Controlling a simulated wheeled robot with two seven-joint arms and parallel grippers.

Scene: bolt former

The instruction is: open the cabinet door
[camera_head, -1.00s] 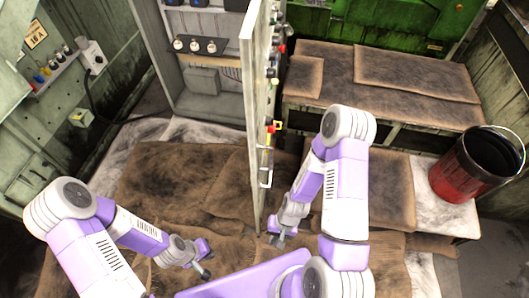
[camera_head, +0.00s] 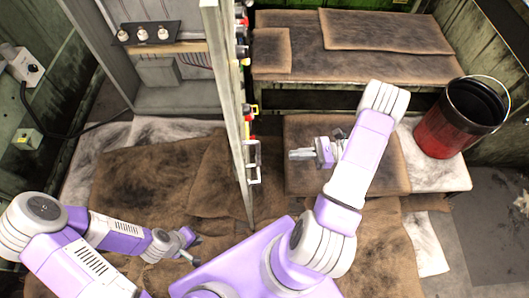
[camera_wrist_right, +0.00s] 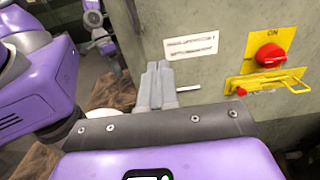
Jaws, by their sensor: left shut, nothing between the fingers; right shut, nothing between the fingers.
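The cabinet door (camera_head: 229,120) stands swung open, seen nearly edge-on in the head view, left of my right gripper. A metal handle (camera_head: 253,162) sticks out from its right face. My right gripper (camera_head: 296,154) is shut and empty, right of the handle and apart from it, fingers pointing left. In the right wrist view its closed fingers (camera_wrist_right: 157,85) are in front of a grey panel with a label (camera_wrist_right: 191,44) and a red knob (camera_wrist_right: 270,55). My left gripper (camera_head: 194,255) is shut and empty, low at the left, away from the door.
The open cabinet (camera_head: 180,95) shows left of the door, with a row of knobs (camera_head: 143,35) inside. A bench with brown covers (camera_head: 375,75) stands at the back right. Brown cloths (camera_head: 140,190) cover the floor.

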